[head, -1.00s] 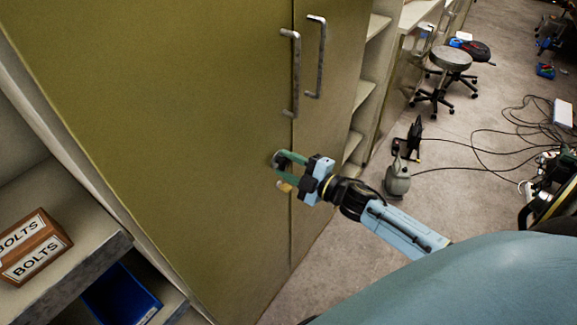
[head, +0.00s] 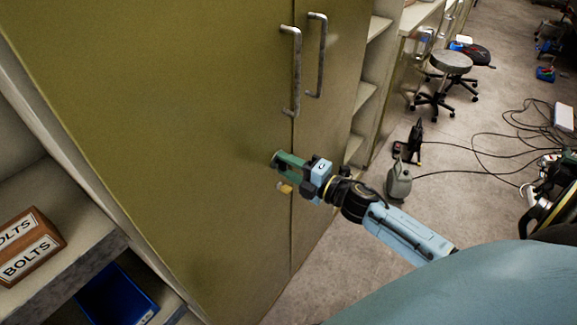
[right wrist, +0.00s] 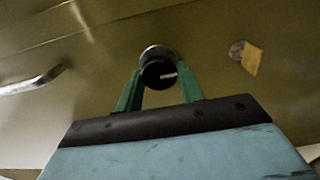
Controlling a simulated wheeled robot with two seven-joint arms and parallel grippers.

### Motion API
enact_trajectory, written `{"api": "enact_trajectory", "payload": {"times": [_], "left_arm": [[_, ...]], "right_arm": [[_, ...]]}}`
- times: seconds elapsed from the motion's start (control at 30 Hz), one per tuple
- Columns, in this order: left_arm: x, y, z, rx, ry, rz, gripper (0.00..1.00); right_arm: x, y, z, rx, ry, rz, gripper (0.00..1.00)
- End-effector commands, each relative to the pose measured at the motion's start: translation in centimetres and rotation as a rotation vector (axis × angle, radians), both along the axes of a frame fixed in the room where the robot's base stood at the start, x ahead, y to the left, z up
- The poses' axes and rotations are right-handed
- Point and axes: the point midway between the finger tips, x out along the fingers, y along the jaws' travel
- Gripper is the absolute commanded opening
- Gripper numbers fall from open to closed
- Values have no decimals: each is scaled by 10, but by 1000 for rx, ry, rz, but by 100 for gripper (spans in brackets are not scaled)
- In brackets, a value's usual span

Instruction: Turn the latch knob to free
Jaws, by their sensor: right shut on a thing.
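The latch knob (right wrist: 158,70) is a round black knob with a white mark, set in a metal ring on the olive cabinet door (head: 180,110). In the right wrist view the white mark points to the right. My right gripper (head: 285,163) is at the knob, and its green fingers (right wrist: 160,85) are shut on the knob from both sides. In the head view the fingers hide the knob. A yellow tag (right wrist: 252,60) hangs from a small round fitting beside the knob; it also shows just below the gripper in the head view (head: 284,188). My left gripper is not in view.
Two metal door handles (head: 297,70) stand out above the knob on the closed doors. A box of bolts (head: 28,248) and a blue bin (head: 115,295) sit on shelves at the lower left. A stool (head: 449,65), a canister (head: 398,182) and cables are on the floor at right.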

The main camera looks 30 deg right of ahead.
Motion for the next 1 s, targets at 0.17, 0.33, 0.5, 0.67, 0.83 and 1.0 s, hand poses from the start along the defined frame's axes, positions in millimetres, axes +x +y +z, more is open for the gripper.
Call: {"api": "enact_trajectory", "payload": {"times": [0.17,0.33,0.5,0.67,0.83,1.0], "left_arm": [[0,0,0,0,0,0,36],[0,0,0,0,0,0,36],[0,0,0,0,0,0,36],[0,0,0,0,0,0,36],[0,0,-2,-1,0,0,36],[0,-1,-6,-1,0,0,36]], "right_arm": [[0,0,0,-4,-1,1,15],[0,0,0,-4,-1,1,46],[0,0,0,-2,0,0,56],[0,0,0,-2,0,0,56],[-9,-4,-1,-2,1,0,56],[-34,-14,-3,-2,3,0,56]]}}
